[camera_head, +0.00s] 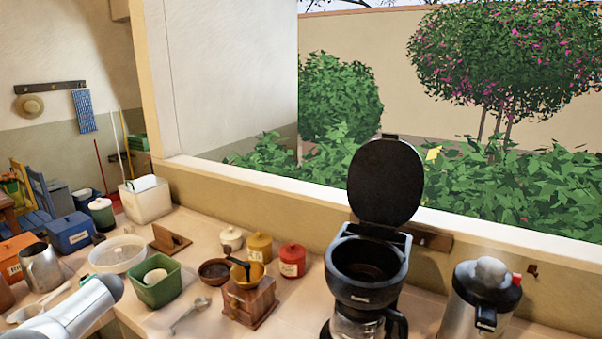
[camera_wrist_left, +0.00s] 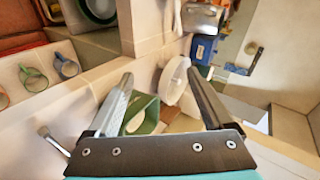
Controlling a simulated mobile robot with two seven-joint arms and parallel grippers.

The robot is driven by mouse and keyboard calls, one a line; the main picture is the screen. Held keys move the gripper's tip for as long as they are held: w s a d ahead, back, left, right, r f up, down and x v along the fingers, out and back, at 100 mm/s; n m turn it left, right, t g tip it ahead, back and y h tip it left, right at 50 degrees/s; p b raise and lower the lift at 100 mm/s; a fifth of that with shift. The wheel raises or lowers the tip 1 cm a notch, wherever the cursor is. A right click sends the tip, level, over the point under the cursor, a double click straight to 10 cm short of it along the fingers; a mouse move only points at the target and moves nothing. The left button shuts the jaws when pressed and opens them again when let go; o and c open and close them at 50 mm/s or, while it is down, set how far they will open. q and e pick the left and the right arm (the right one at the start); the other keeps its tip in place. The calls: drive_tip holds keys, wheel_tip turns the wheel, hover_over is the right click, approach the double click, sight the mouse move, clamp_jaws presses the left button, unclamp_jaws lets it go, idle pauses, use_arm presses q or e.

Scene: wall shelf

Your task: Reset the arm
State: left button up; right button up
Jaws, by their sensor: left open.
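My left arm (camera_head: 75,312) comes in at the lower left of the head view as a white link, over the near edge of the counter. Its jaws are not clearly seen there. In the left wrist view my left gripper (camera_wrist_left: 160,75) has its two fingers spread wide apart with nothing held between them. Beyond the fingers are a green square container (camera_wrist_left: 147,112) and a round white dish (camera_wrist_left: 174,84). Both also stand on the counter in the head view, the container (camera_head: 155,290) in front of the dish (camera_head: 117,254). My right gripper is not in view.
An open coffee maker (camera_head: 368,270), a metal flask (camera_head: 480,300), a wooden grinder (camera_head: 248,305), a red canister (camera_head: 292,261) and a metal jug (camera_head: 41,270) stand on the counter. A spoon (camera_head: 188,316) lies near the grinder. Mugs (camera_wrist_left: 66,66) show left in the wrist view.

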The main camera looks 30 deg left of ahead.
use_arm(q)
drive_tip(key=s+d+f+m+h, duration=0.1)
drive_tip(key=s+d+f+m, duration=0.15)
drive_tip(key=s+f, duration=0.6)
drive_tip(key=s+d+f+m+h, duration=0.1)
drive_tip(key=s+f+m, duration=0.4)
drive_tip(key=s, duration=0.7)
drive_tip(key=s+d+f+n+h, duration=0.2)
drive_tip(key=d+f+h, duration=0.1)
drive_tip(key=d+f, duration=0.9)
drive_tip(key=s+d+f+n+h, duration=0.1)
drive_tip(key=s+d+f+h, duration=0.15)
drive_tip(key=d+f, duration=0.9)
drive_tip(key=s+d+f+n+h, duration=0.15)
drive_tip(key=d+h, duration=0.25)
drive_tip(key=d, duration=2.7)
wheel_tip(320, 180, down, 19)
drive_tip(key=a+b, duration=0.1)
drive_tip(key=b, duration=1.8)
drive_tip(key=shift+s+r+g, duration=0.15)
drive_tip(key=shift+s+g, duration=0.05)
drive_tip(key=shift+g, duration=0.2)
drive_tip(key=shift+a+y, duration=0.1)
drive_tip(key=shift+y, duration=0.15)
